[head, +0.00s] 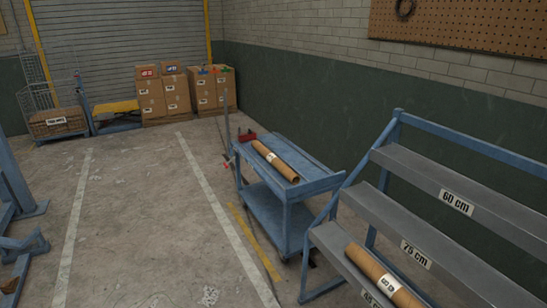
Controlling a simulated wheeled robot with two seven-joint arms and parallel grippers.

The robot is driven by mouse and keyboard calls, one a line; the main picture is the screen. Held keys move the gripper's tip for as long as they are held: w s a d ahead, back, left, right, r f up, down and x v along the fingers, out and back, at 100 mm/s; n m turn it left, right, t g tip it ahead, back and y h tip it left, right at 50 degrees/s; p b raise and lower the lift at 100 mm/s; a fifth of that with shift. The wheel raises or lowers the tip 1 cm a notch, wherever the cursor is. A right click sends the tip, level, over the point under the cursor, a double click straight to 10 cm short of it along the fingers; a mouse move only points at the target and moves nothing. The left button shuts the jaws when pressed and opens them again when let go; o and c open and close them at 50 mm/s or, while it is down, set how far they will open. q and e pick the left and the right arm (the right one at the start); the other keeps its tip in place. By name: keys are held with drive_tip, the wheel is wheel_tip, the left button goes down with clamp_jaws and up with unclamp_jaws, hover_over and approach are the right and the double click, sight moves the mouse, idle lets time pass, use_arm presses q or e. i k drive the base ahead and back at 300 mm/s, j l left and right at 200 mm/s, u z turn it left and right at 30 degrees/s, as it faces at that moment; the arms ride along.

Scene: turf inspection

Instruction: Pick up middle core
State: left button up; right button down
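Two brown cardboard cores are in the head view. One core (275,160) with a white label lies on the top of a blue cart (322,185), right of centre. The other core (384,277) lies on the lowest visible shelf of a stepped rack at the bottom right, its near end cut off by the frame edge. Its label looks like a length in cm but is too small to read surely. I cannot tell which one is the middle core. Neither gripper is in view, and no gripper touches either core.
The blue-framed rack has grey shelves, with a 60 cm shelf (446,196) above a 75 cm shelf (398,237). Cardboard boxes (163,93) and a wire cage trolley (51,112) stand at the back. Blue framework (18,205) is at the left edge.

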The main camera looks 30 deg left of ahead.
sight(288, 173)
drive_tip(key=i+j, duration=0.4)
drive_tip(key=j, duration=0.15)
drive_tip(key=i+j+z, duration=0.1)
drive_tip(key=i+j, duration=0.3)
drive_tip(key=j, duration=0.15)
drive_tip(key=i+j, duration=0.4)
drive_tip(key=j, duration=0.15)
